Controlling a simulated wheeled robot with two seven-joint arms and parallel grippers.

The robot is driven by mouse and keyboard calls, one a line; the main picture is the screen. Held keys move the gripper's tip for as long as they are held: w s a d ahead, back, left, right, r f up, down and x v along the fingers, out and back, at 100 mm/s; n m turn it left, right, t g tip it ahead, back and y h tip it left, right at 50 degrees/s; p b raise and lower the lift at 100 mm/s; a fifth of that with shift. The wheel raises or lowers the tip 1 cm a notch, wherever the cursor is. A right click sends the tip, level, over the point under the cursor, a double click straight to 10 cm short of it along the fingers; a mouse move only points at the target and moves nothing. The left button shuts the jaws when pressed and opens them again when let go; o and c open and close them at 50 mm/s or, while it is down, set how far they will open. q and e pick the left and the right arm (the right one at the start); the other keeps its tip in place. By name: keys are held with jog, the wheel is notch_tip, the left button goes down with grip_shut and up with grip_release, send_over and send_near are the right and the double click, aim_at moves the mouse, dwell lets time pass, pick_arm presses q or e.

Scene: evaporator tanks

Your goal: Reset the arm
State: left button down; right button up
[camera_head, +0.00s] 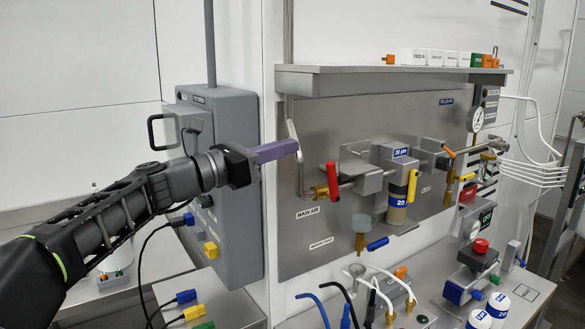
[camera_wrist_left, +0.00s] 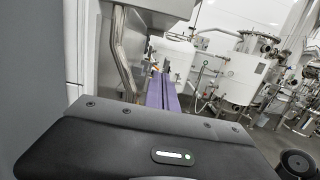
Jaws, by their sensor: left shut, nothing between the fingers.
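My left gripper (camera_head: 276,151) comes in from the left in the head view, with its purple fingers together and empty. The fingertips are beside the bent metal pipe (camera_head: 297,150) at the left end of the steel panel; I cannot tell if they touch it. In the left wrist view the shut purple fingers (camera_wrist_left: 162,92) point away from the camera, just right of the bent pipe (camera_wrist_left: 124,55). My right gripper is in neither view.
A grey electrical box (camera_head: 228,230) stands behind my left arm. The steel panel (camera_head: 330,125) carries a red-handled valve (camera_head: 332,181), yellow and blue handles and a gauge. A shelf (camera_head: 400,69) juts out above. Hoses and bottles (camera_head: 494,308) stand on the bench below.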

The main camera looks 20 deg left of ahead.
pick_arm(q)
jog(key=shift+s+a+r, duration=0.2)
jog(key=shift+r, duration=0.5)
